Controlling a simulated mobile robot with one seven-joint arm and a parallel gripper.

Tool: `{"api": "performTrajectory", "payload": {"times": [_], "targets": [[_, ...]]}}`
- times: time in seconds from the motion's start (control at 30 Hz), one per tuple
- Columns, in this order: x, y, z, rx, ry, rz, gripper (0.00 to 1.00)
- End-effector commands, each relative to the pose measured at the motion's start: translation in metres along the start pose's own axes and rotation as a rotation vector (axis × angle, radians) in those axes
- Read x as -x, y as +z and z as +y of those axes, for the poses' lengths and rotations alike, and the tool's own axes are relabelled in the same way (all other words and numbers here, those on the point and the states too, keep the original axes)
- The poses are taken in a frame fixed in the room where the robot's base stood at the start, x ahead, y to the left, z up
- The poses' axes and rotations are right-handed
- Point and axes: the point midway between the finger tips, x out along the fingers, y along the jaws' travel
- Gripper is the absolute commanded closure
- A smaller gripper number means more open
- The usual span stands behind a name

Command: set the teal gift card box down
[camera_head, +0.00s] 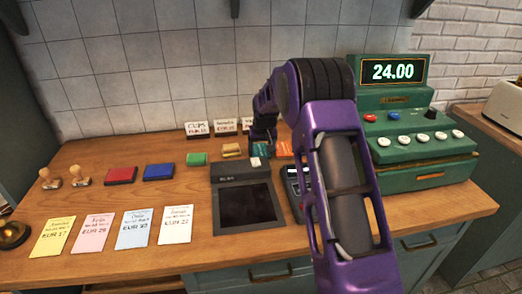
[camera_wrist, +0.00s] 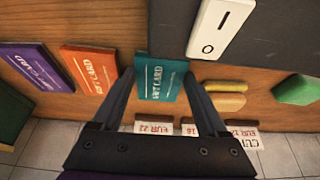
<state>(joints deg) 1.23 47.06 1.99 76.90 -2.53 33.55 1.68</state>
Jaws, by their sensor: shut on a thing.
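The teal gift card box (camera_wrist: 160,80) is between the two fingers of my gripper (camera_wrist: 161,76) in the wrist view, its printed face toward the camera. My gripper is shut on it. In the head view, the teal box (camera_head: 262,151) shows small below my gripper (camera_head: 262,142), behind the dark device and partly hidden by my arm. I cannot tell whether its underside touches the wooden counter (camera_head: 110,190). An orange gift card box (camera_wrist: 90,70) lies beside it, with a gap, and a purple one (camera_wrist: 38,68) lies farther left in the wrist view.
The dark device (camera_head: 230,226) with a white switch (camera_wrist: 220,28) is close to the teal box. Price signs (camera_head: 197,131), a yellow item (camera_head: 232,149) and a green item (camera_head: 197,159) stand nearby. A green register (camera_head: 410,120) is at right. Ink pads (camera_head: 121,175) and notes (camera_head: 98,226) are at left.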

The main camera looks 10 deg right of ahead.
Motion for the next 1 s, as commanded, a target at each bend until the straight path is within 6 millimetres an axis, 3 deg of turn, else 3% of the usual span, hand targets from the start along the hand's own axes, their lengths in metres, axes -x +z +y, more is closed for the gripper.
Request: {"api": "performTrajectory", "payload": {"times": [0.27,0.3,0.4,0.77,1.0], "targets": [[-0.004,0.001,0.0,0.0,0.0,0.001,0.77],[-0.002,0.001,0.0,0.0,0.0,0.001,0.19],[-0.002,0.001,0.0,0.001,0.0,0.001,0.01],[0.006,-0.002,0.0,0.0,0.0,0.002,0.0],[0.052,-0.002,0.0,0.001,0.0,0.005,0.0]]}}
